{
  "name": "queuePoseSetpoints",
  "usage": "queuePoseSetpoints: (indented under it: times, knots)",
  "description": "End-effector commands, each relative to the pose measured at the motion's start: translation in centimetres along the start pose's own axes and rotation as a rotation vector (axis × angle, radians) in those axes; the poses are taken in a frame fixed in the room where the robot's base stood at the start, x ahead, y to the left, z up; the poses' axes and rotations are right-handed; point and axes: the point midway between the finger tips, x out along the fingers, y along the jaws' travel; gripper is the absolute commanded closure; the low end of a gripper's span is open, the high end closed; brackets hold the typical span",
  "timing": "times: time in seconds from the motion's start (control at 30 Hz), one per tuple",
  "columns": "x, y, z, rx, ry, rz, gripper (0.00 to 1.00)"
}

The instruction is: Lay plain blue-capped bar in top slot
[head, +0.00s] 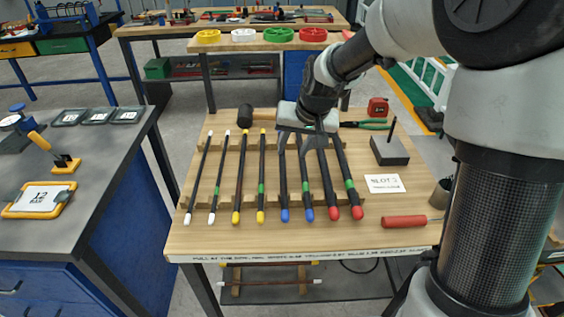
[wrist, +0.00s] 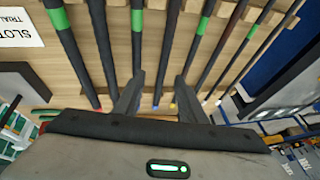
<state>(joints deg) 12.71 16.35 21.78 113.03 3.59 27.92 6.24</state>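The plain blue-capped bar (head: 284,185) lies lengthwise on the wooden table, across notched wooden supports, with its blue cap toward the front edge. A green-banded blue-capped bar (head: 304,187) lies just to its right. My gripper (head: 303,150) is above the far part of the blue-capped bars, fingers pointing down. In the wrist view, my gripper (wrist: 157,85) is open, and the plain blue-capped bar (wrist: 165,50) runs through the gap between the fingers. I cannot tell how high the fingers are above it. Below the tabletop, a wooden rack (head: 236,287) holds bars; its slots are mostly hidden.
White- and yellow-capped bars (head: 236,180) lie left, red-capped bars (head: 350,187) close right. A grey bench (head: 95,150) stands left.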

Motion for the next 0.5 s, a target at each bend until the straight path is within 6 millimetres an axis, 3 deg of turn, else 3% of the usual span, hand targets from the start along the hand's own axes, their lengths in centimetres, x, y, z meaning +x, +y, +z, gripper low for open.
queuePoseSetpoints:
  times: [0.1,0.37,0.5]
  knots:
    - [1.9,-0.1,0.1,-0.001,-0.002,-0.001,0.63]
    - [3.2,-0.1,0.3,-0.001,-0.001,0.0,0.63]
    - [5.0,-0.5,0.9,-0.003,-0.004,0.0,0.63]
